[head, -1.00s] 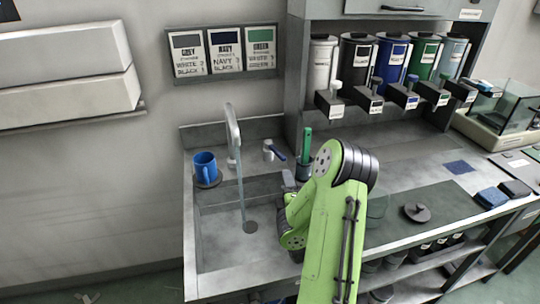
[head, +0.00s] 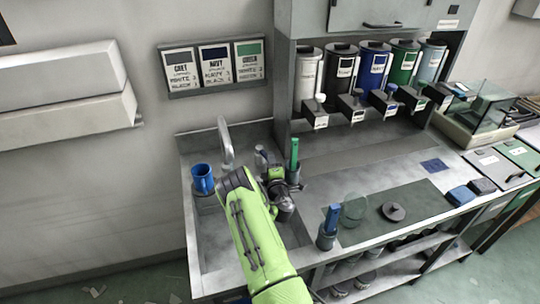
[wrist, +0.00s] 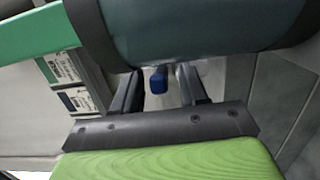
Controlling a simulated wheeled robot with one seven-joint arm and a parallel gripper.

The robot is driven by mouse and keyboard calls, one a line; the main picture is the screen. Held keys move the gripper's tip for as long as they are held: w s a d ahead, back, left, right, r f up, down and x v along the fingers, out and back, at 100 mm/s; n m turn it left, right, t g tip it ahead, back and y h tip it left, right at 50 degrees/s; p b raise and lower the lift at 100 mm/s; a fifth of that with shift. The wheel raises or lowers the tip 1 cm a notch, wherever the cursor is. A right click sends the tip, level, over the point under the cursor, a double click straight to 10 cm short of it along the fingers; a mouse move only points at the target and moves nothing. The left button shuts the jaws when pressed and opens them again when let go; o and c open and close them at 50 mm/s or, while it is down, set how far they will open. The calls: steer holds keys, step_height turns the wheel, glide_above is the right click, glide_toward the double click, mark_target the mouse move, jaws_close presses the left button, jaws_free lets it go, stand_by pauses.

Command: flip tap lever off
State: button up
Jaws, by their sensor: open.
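The tap has a tall pale spout (head: 225,143) at the back of the sink. Beside it on the right is the grey lever post (head: 260,156), partly hidden by my gripper. In the wrist view the blue lever tip (wrist: 158,82) shows between the two dark fingers. My gripper (head: 271,168) is open, close in front of the lever; I cannot tell whether a finger touches it. My arm hides much of the sink, and I cannot see whether water runs now.
A holder with a green-handled tool (head: 294,155) stands just right of my gripper. A blue-handled tool in a cup (head: 330,222) and a dark lid (head: 393,211) are on the right counter. Dispensers (head: 355,72) line the back.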

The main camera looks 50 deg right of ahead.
steer(key=shift+w+d, duration=0.25)
steer(key=shift+w, duration=0.25)
jaws_close()
